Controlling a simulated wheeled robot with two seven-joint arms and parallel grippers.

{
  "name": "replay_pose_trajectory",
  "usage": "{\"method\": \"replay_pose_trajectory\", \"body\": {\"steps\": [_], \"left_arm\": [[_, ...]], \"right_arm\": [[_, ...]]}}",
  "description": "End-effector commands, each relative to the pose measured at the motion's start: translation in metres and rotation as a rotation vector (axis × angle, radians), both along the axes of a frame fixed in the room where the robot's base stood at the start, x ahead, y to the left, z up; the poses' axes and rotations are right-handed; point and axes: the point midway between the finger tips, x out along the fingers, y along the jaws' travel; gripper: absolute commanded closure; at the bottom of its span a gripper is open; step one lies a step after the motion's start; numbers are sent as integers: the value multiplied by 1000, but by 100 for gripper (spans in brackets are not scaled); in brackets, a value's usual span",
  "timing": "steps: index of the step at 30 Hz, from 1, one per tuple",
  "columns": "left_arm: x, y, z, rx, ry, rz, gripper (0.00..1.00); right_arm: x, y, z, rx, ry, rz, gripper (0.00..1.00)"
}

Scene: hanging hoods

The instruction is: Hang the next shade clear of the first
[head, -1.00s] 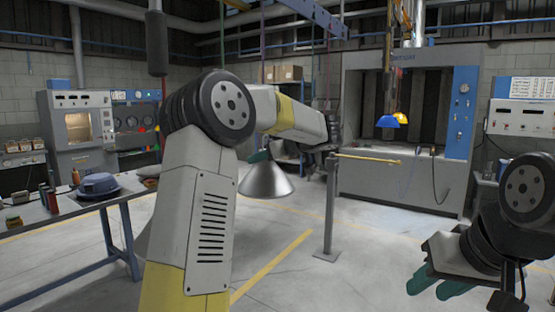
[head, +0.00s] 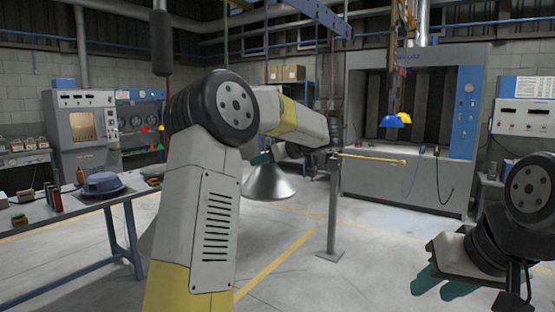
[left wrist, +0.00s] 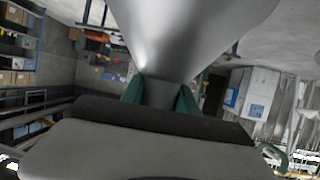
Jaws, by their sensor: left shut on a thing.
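My left gripper (left wrist: 160,92) is shut on the narrow neck of a grey metal cone-shaped shade (left wrist: 190,30). In the head view the shade (head: 269,184) hangs wide end down, left of the post; my left arm partly hides its top and the gripper.
A grey post (head: 333,210) with a yellow bar (head: 370,158) stands just right of the held shade. An overhead rail (head: 322,14) runs above. A workbench (head: 80,212) with a blue-grey hood (head: 102,184) is at left.

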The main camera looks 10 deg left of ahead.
Motion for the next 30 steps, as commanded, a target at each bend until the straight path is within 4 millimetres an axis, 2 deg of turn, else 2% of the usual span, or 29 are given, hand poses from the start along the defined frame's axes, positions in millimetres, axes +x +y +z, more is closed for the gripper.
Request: {"method": "replay_pose_trajectory", "body": {"steps": [30], "left_arm": [[0,0,-17,1,-1,-1,100]], "right_arm": [[0,0,0,0,0,0,64]]}}
